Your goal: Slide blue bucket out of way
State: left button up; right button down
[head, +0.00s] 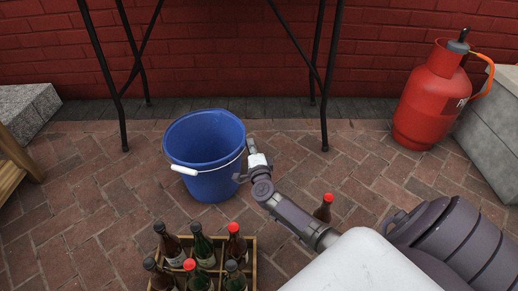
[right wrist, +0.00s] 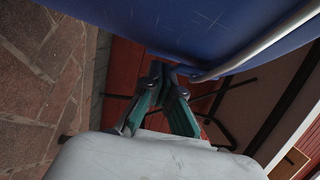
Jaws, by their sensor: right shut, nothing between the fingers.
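The blue bucket (head: 205,150) stands upright on the brick paving in the head view, its white wire handle with a white grip (head: 184,170) hanging down over the near side. My right gripper (head: 252,148) is at the bucket's right side, close against its wall, shut and empty. In the right wrist view the bucket's blue wall (right wrist: 190,25) fills the top, and the shut fingers of my right gripper (right wrist: 166,72) point at it near the handle wire. Whether the fingertips touch the wall is hard to tell. My left gripper is out of view.
A wooden crate (head: 252,243) of bottles stands in front of the bucket, with a lone bottle (head: 324,208) to its right. Black table legs (head: 330,75) stand behind. A red gas cylinder (head: 428,95) is at back right. Paving left of the bucket (head: 95,180) is clear.

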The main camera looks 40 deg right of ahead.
jog(key=shift+w+a, duration=0.15)
jog(key=shift+a, duration=0.05)
jog(key=w+a, duration=0.4)
jog(key=a, duration=0.2)
jog(key=shift+w, duration=0.3)
